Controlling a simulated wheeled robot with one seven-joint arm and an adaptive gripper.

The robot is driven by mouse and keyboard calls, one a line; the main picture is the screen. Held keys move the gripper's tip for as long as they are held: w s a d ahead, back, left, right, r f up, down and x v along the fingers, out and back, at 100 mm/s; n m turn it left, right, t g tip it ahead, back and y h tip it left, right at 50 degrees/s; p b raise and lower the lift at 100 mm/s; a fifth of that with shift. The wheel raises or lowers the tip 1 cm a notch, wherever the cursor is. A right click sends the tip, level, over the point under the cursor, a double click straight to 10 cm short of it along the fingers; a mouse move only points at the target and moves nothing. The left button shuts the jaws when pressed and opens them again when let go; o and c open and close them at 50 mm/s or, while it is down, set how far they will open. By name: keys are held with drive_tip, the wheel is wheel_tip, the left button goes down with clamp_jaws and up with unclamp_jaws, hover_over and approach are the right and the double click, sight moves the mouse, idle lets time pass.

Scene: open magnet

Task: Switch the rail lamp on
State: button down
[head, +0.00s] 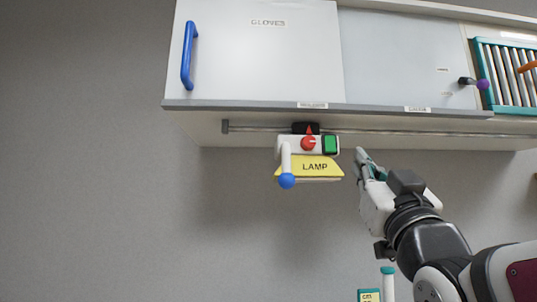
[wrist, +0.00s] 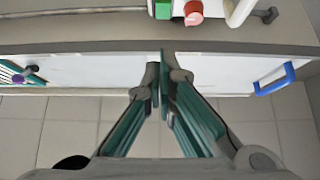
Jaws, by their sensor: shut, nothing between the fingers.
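The rail lamp (head: 308,168) hangs from a thin rail (head: 400,131) under the wall cabinet. Its yellow shade is marked LAMP. Its white body carries a red knob (head: 308,143), a green square button (head: 330,145) and a white lever with a blue ball end (head: 286,180). In the wrist view the green button (wrist: 163,10) and red knob (wrist: 193,13) show at the top edge, cut off. My gripper (head: 360,158) is shut and empty, just right of the lamp and apart from it. Its closed fingertips also show in the wrist view (wrist: 162,62).
The cabinet has a white GLOVES door (head: 260,60) with a blue handle (head: 188,55) and a grey panel (head: 400,60). A teal rack (head: 508,75) and a purple knob (head: 483,84) are at the right. The wall left of the lamp is bare. A teal-capped white post (head: 388,285) stands below.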

idle(0.3)
drive_tip(key=p, duration=0.3)
approach(332, 138)
wheel_tip(332, 138, up, 3)
drive_tip(key=s, duration=0.1)
drive_tip(key=shift+w+p, duration=0.4)
drive_tip(key=shift+w, duration=1.9)
drive_tip(key=shift+w+b, duration=0.15)
drive_tip(key=shift+b, duration=0.3)
drive_tip(key=shift+w+f+t+b, duration=0.3)
drive_tip(key=shift+w+b, duration=0.05)
drive_tip(key=shift+b, duration=0.85)
drive_tip(key=shift+s+r, duration=0.2)
drive_tip(key=shift+r, duration=0.05)
drive_tip(key=shift+f, duration=0.15)
